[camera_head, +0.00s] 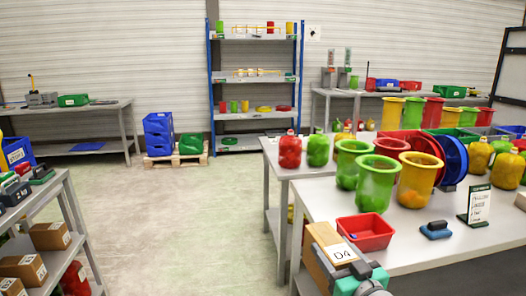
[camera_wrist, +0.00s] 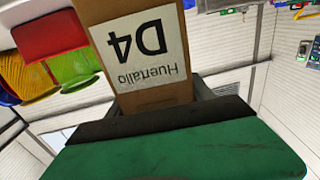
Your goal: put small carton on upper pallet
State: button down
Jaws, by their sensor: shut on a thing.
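A small brown carton (camera_head: 318,240) with a white D4 label is at the lower middle of the head view, in front of the table's left edge. My gripper (camera_head: 350,272) is shut on it. In the wrist view the carton (camera_wrist: 150,95) stands out beyond the dark edge of my green gripper, its label upside down and facing the camera. A wooden pallet (camera_head: 188,158) on the floor at the back bears blue crates and a green bin. I cannot tell whether it is the upper pallet; no other pallet is clear.
A red bin (camera_head: 366,232) stands on the right-hand table (camera_head: 398,254), close beside the carton. Coloured buckets (camera_head: 376,184) stand behind it. Several cartons (camera_head: 50,236) lie on the left rack. A blue-framed shelf (camera_head: 253,115) stands at the back. The middle floor (camera_head: 190,225) is clear.

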aim_at(327, 237)
jog(key=shift+s+a+r, duration=0.1)
jog(key=shift+a+r, duration=0.1)
jog(key=shift+a, duration=0.35)
jog(key=shift+r+p, duration=0.25)
jog(key=shift+p, duration=0.2)
jog(key=r+p, duration=0.1)
jog(key=p, duration=0.1)
jog(key=w+p, duration=0.1)
jog(key=p, duration=0.1)
jog(key=shift+w+d+r+y, duration=0.2)
jog(key=shift+r+y, duration=0.1)
jog(key=shift+r, duration=0.1)
jog(key=w+r+p, duration=0.1)
jog(key=p, duration=0.5)
jog(key=shift+r, duration=0.35)
jog(key=p, duration=0.4)
jog(key=shift+w+r, duration=0.2)
jog(key=shift+w, duration=0.05)
jog(key=shift+a+f+p, duration=0.15)
jog(key=shift+f+p, duration=0.05)
jog(key=shift+p, duration=0.6)
jog(key=shift+f, duration=0.25)
